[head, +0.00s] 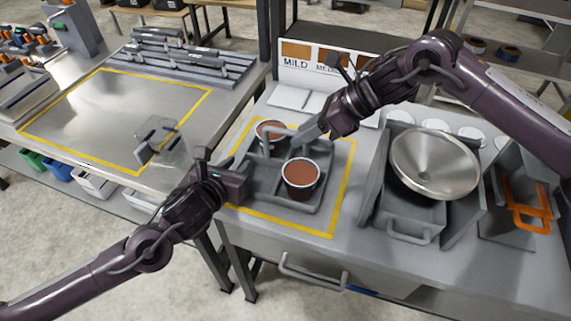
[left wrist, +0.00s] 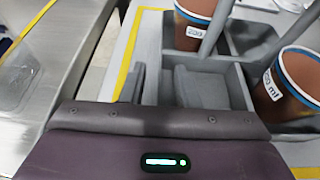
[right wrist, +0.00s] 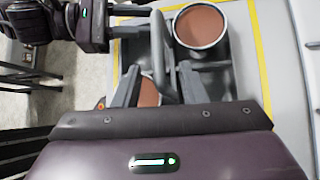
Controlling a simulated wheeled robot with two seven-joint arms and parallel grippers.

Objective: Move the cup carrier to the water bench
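The grey cup carrier (head: 311,205) stands inside a yellow outline on the right bench. It holds two cups of reddish-brown contents: a front cup (head: 300,178) and a back cup (head: 270,134). Cups marked "200 ml" show in the left wrist view (left wrist: 292,88). My left gripper (head: 236,180) is at the carrier's left side, its fingers apart; whether it touches the wall is unclear. My right gripper (head: 308,138) is above the carrier. In the right wrist view its fingers (right wrist: 160,88) are apart, with the carrier's handle bar (right wrist: 159,50) between them.
The left bench has an empty-looking yellow outline (head: 75,85), with a clear container (head: 156,140) at its front right corner. A metal funnel bowl (head: 435,162) and an orange-handled thing (head: 527,205) stand right of the carrier. A "MILD" sign (head: 296,62) stands behind.

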